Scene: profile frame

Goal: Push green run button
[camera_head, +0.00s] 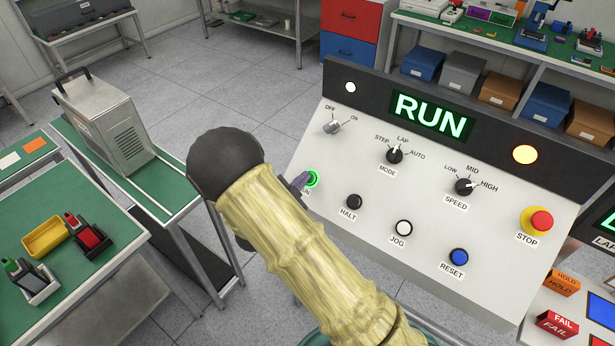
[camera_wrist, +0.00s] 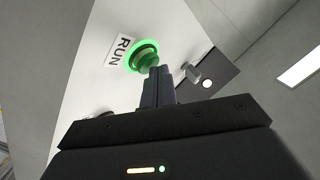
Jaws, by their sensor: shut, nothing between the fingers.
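The green run button (camera_wrist: 143,56) shows in the wrist view with a lit green ring, beside its RUN label (camera_wrist: 120,51). My gripper (camera_wrist: 160,71) is shut with nothing between its fingers. Its tips are right at the button and overlap its edge in the picture; I cannot tell whether they touch or press it. In the head view, the green ring (camera_head: 315,180) shows on the left of the sloped white panel (camera_head: 330,235), with my gripper (camera_head: 303,181) just left of it. My arm hides part of the RUN label. The display (camera_head: 432,115) reads RUN in green.
The halt button (camera_head: 354,202), jog button (camera_head: 404,227), blue reset button (camera_head: 459,257) and red stop button (camera_head: 541,221) are on the same panel. The off/on switch (camera_head: 332,127), mode knob (camera_head: 394,156) and speed knob (camera_head: 464,186) sit above them. A green-topped bench (camera_head: 100,285) stands left.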

